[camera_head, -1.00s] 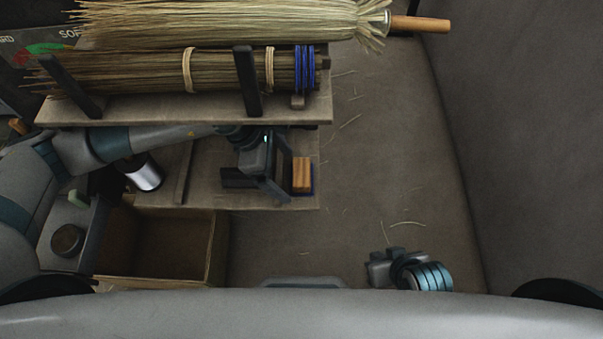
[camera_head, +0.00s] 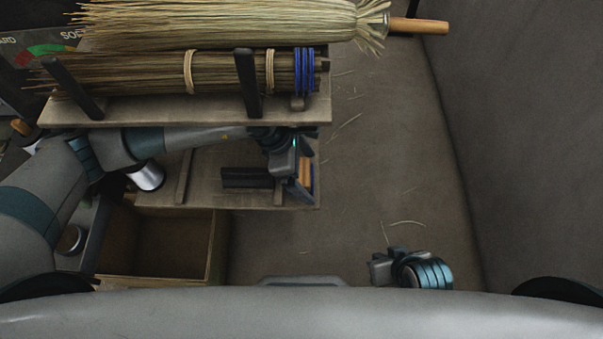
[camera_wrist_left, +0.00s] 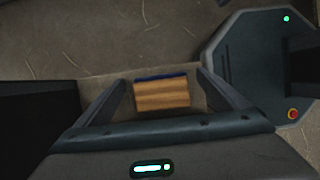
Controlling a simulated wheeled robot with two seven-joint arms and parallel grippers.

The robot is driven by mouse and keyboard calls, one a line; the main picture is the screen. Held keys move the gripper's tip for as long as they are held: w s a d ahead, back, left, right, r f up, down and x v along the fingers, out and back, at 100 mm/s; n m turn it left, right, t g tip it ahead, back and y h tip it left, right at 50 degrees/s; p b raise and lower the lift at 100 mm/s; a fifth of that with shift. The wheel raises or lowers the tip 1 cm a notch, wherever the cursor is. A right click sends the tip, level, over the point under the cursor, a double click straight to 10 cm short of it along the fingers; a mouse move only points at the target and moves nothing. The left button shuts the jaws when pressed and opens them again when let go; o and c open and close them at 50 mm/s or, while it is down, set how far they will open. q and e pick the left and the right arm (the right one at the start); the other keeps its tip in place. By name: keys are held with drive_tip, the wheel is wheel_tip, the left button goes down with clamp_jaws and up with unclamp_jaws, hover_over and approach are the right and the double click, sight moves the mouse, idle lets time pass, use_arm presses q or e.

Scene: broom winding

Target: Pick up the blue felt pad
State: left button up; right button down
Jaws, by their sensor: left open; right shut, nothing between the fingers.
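The blue felt pad is a wooden block with a blue felt edge. In the head view the block (camera_head: 306,172) is at the right end of the lower shelf, partly hidden by my left gripper (camera_head: 300,168). In the left wrist view the wood shows striped brown (camera_wrist_left: 162,96), with a thin blue strip (camera_wrist_left: 160,77) along its far side. There my left gripper (camera_wrist_left: 163,84) is open, with one finger on each side of the block and gaps between. My right gripper (camera_head: 377,267) is shut and empty over the floor at lower right.
A dark block (camera_head: 247,178) lies on the lower shelf left of the gripper. The upper rack (camera_head: 210,109) holds a bound broom bundle with blue winding (camera_head: 304,70), close above my left arm. An open wooden box (camera_head: 216,245) stands lower left. The floor at right is mostly clear.

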idle(0.4)
use_arm(q)
drive_tip(key=c, duration=1.2)
drive_tip(key=shift+o, duration=0.2)
drive_tip(key=shift+r, duration=0.45)
drive_tip(key=shift+s+r, duration=0.15)
drive_tip(key=shift+r, duration=0.1)
drive_tip(key=s+b, duration=0.1)
drive_tip(key=s, duration=1.6)
drive_tip(key=shift+s, duration=0.35)
use_arm(e)
drive_tip(key=shift+w+a+t, duration=0.4)
drive_tip(key=shift+a, duration=0.35)
drive_tip(key=shift+w+d, duration=0.1)
drive_tip(key=shift+w, duration=0.1)
